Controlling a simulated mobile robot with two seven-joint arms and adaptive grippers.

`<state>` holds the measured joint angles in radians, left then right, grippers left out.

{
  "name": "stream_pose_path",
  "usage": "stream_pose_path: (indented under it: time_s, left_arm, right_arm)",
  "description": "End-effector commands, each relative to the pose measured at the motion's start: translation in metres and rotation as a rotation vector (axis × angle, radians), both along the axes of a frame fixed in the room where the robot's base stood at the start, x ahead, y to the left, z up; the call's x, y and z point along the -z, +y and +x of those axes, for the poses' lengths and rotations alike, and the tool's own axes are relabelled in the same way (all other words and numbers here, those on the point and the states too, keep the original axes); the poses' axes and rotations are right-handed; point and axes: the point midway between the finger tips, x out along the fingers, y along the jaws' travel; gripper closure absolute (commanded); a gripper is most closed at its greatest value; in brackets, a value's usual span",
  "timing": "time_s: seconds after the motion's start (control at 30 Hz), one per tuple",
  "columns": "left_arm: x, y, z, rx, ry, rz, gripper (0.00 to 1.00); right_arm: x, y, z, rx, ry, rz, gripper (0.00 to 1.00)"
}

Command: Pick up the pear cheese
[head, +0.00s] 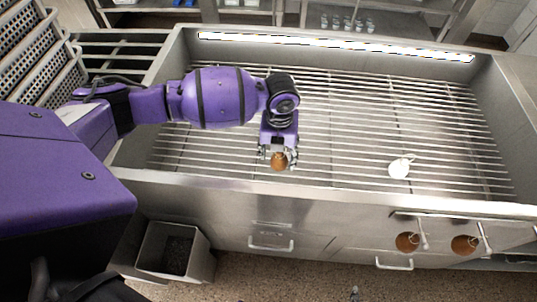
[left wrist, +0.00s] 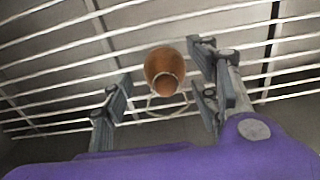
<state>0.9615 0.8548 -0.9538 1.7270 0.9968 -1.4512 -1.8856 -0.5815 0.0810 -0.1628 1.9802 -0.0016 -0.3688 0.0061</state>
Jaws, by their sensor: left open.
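A brown, pear-shaped cheese (head: 278,160) with a pale cord loop is at my left gripper, over the metal bars of the sink-like basin. In the left wrist view the cheese (left wrist: 165,72) lies ahead of and between the two fingers, with gaps visible on both sides. My left gripper (head: 277,154) points down and is open; it also shows in the left wrist view (left wrist: 160,92). Whether the cheese rests on the bars is hard to tell. A white, similar corded shape (head: 399,168) lies on the bars to the right. My right gripper is out of view.
The steel basin's front rim (head: 330,196) runs close in front of the left gripper. Two brown round things (head: 407,242) (head: 463,245) are at the front right. Perforated baskets (head: 35,45) stand at the far left. The bars between the brown and white shapes are clear.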

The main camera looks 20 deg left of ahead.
Motion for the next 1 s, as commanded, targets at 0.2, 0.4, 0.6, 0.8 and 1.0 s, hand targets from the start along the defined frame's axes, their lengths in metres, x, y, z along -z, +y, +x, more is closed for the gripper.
stream_pose_path:
  time_s: [0.2, 0.4, 0.6, 0.8, 1.0]
  left_arm:
    - [0.0146, -0.0015, 0.0003, 0.003, -0.002, -0.001, 0.44]
    - [0.0144, -0.0013, 0.0002, 0.002, -0.002, -0.001, 0.48]
    - [0.0143, -0.0011, 0.0001, 0.002, -0.002, -0.001, 0.75]
    - [0.0140, -0.0012, 0.0002, 0.002, -0.002, -0.001, 0.93]
    - [0.0109, -0.0011, 0.0006, 0.002, -0.003, -0.001, 0.93]
  right_arm:
    - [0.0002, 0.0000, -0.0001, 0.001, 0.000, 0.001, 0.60]
    - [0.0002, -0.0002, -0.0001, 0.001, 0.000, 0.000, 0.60]
    - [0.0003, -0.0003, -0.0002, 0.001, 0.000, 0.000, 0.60]
    - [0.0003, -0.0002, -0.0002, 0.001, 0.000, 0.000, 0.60]
    - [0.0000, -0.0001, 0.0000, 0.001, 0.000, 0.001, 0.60]
